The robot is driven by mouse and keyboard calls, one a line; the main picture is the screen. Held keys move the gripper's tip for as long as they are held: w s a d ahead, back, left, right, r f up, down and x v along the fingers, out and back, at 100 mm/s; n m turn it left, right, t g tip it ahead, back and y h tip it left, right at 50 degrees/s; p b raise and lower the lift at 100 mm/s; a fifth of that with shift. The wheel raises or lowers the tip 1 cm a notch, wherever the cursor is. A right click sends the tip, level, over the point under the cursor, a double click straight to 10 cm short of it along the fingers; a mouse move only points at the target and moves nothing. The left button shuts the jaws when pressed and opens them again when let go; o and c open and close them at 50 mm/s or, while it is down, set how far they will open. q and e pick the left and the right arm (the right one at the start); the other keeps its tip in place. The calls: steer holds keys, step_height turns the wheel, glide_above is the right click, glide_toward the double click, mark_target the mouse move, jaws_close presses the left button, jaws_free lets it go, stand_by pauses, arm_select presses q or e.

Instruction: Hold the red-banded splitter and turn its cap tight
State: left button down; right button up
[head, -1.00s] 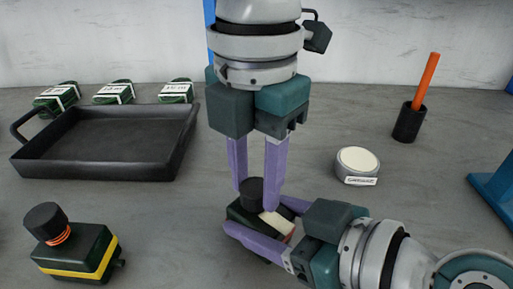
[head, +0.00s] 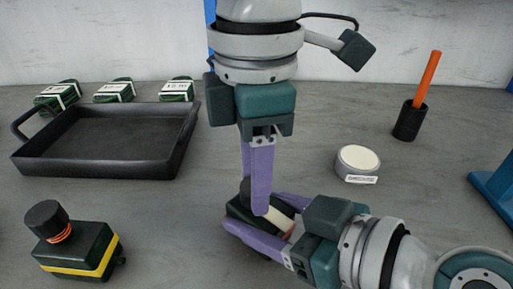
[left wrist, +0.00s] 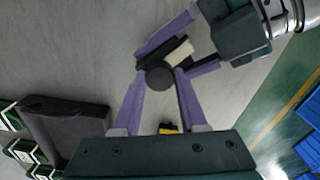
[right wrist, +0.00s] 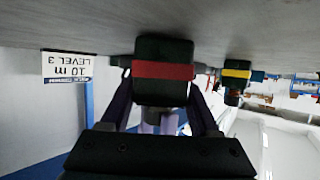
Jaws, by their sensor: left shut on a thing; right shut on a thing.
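The red-banded splitter (head: 240,213) is a dark green block with a pale label; its red band (right wrist: 163,71) shows in the right wrist view. My right gripper (head: 256,212) comes in from the right and is shut on the splitter's body, a finger on each side. The black cap (head: 244,190) is on top, partly hidden by a finger; it shows as a round disc in the left wrist view (left wrist: 160,76). My left gripper (head: 254,196) points down from above and is shut on the cap. I cannot tell how tight the cap is.
A yellow-banded splitter (head: 76,250) with a black cap stands at front left. A black tray (head: 185,145) lies at left, with several green labelled blocks (head: 113,91) behind it. A round white-topped grey piece (head: 357,161) and a black cup (head: 408,122) with an orange stick stand at right.

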arm_select(q)
steer(key=shift+d+r+m, duration=0.15)
steer(key=shift+m, duration=0.45)
arm_select(e)
steer(key=shift+s+d+f, duration=0.1)
steer(key=shift+d+f, duration=0.05)
steer(key=shift+f, duration=0.15)
arm_select(q)
steer(key=c, duration=0.9)
jaws_free()
steer(key=o, duration=0.5)
steer(key=shift+c, duration=0.2)
arm_select(e)
steer(key=shift+r, duration=0.1)
steer(key=shift+r, duration=0.1)
arm_select(q)
step_height(320, 180, up, 12)
